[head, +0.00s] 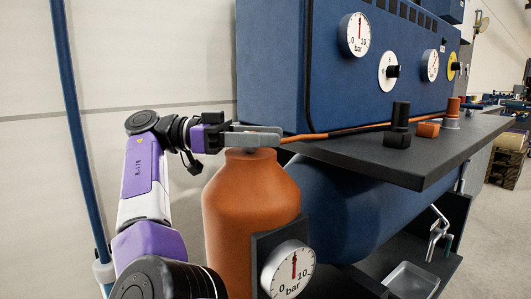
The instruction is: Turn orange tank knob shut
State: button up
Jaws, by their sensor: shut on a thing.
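The orange tank (245,205) stands upright at the lower middle, in front of the blue cylinder. My gripper (279,135) reaches in from the left, level, right above the tank's neck. Its grey fingers lie across the top of the tank and are shut on the knob there. The fingers hide the knob almost wholly, so its turn angle cannot be seen. A round white gauge (288,270) marked 0, 10 and bar sits low on the tank's right side, its red needle pointing about straight up.
A blue panel (285,60) with gauges and knobs stands behind. A blue pole (75,120) is at left.

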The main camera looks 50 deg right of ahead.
jog(key=shift+s+f, duration=0.1)
dwell(0.3)
jog(key=o, duration=1.4)
